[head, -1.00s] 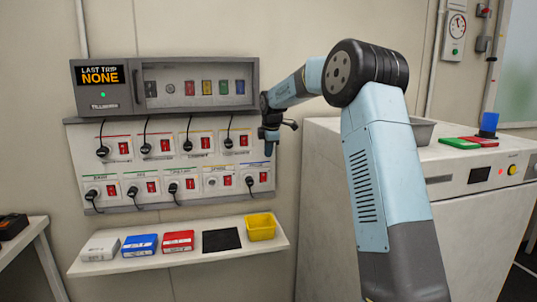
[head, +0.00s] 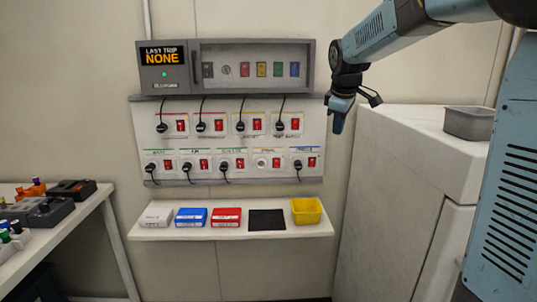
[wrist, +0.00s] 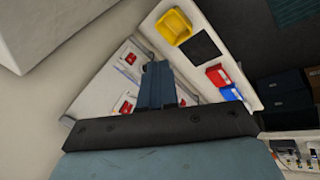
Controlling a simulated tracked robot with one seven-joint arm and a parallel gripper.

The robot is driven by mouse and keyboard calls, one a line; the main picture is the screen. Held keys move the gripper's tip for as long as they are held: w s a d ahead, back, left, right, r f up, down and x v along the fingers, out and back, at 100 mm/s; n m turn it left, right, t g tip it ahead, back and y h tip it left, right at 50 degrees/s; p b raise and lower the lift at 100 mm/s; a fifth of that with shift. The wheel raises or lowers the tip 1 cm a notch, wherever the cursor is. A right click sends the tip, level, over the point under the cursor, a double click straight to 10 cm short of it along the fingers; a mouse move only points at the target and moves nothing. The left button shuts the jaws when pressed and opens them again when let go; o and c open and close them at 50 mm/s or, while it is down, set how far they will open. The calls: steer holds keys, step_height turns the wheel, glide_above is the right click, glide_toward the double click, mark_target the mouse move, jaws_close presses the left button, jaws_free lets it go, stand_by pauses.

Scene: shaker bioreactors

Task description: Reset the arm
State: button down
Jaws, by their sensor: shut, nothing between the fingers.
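My gripper (head: 340,113) hangs from my blue-grey arm at the right of the head view, pointing down. It is in front of the wall, just right of the socket panel (head: 137,120), and touches nothing that I can see. In the wrist view my gripper (wrist: 157,72) is shut and empty, with its two fingers together. Beyond the fingers the wrist view shows part of the socket panel and the shelf (wrist: 205,72).
Below the panel, the shelf holds a white box (head: 156,217), a blue box (head: 191,217), a red box (head: 227,217), a black mat (head: 267,220) and a yellow bin (head: 307,211). A white cabinet (head: 400,190) with a grey tray (head: 469,123) stands right. A cluttered table (head: 85,212) stands left.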

steer(key=s+d+f+m, duration=0.1)
steer(key=s+m, duration=0.3)
steer(key=s, duration=0.7)
steer(key=s+d+f+m, duration=0.1)
steer(key=s+f+m, duration=0.2)
steer(key=s, duration=0.8)
steer(key=s+d+f+m, duration=0.1)
steer(key=s+m, duration=0.3)
steer(key=s, duration=0.7)
steer(key=shift+f+m+t+y, duration=0.3)
steer(key=shift+f+t, duration=0.1)
steer(key=shift+f, duration=0.45)
